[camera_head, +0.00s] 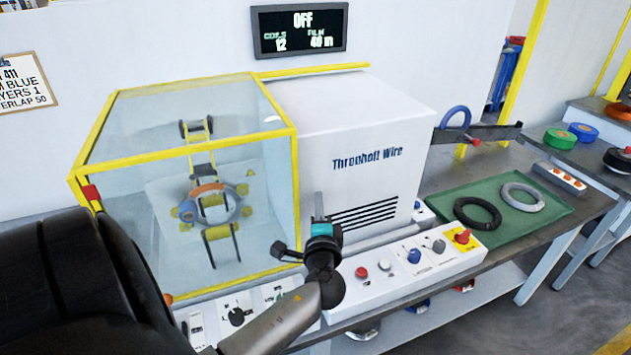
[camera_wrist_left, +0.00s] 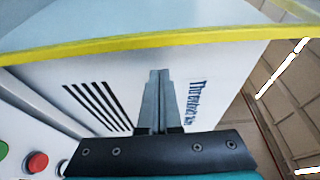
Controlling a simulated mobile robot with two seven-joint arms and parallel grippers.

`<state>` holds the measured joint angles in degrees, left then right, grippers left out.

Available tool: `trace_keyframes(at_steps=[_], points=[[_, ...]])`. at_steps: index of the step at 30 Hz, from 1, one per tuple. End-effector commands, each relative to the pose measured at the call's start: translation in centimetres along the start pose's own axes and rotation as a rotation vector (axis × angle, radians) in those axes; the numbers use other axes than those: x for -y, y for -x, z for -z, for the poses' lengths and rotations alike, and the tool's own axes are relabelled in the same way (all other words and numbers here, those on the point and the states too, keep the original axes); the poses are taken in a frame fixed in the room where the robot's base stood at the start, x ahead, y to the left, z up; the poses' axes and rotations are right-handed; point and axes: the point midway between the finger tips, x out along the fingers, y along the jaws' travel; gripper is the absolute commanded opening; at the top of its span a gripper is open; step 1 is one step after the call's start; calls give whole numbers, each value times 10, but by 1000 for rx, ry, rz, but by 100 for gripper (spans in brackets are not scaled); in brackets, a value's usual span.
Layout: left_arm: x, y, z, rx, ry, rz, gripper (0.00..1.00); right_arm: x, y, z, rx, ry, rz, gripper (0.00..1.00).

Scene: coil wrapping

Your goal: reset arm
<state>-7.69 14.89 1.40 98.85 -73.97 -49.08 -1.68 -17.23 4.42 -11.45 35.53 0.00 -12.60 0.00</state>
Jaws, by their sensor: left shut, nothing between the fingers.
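My left gripper (camera_head: 321,232) is in front of the white machine housing (camera_head: 350,120), above the control panel (camera_head: 410,262). In the left wrist view its two fingers (camera_wrist_left: 157,85) lie together, shut and empty, with the housing's vents and lettering behind them. My right gripper is in neither view.
A clear guard with a yellow frame (camera_head: 190,84) encloses a coil (camera_head: 212,205) on the left. A green tray (camera_head: 545,212) holds a black coil (camera_head: 477,212) and a grey coil (camera_head: 522,197). A blue coil (camera_head: 455,117) hangs by a bar. The display (camera_head: 298,30) reads OFF.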

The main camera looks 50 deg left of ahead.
Motion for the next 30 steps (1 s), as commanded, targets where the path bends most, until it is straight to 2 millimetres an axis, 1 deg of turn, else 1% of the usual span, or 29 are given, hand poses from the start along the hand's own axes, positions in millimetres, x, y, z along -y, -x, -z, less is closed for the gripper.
trace_keyframes(at_steps=[1, 6, 8, 12, 14, 18, 26, 30], points=[[-4, 12, 0, -2, -1, -4, 0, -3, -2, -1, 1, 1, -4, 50], [-2, 51, 1, -4, 1, -3, 0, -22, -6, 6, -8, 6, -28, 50], [-3, 63, 1, -4, 1, -4, 0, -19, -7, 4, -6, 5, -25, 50], [-2, 86, 2, -5, 0, -2, 0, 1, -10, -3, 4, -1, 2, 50], [-1, 92, 2, -6, 2, -1, 0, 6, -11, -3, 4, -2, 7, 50], [0, 100, 2, -5, 0, 0, 0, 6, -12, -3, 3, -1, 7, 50], [0, 102, 2, -4, 4, -1, 0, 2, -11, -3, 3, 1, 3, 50], [-8, 105, -5, 18, 63, -60, 0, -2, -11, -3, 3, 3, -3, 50]])
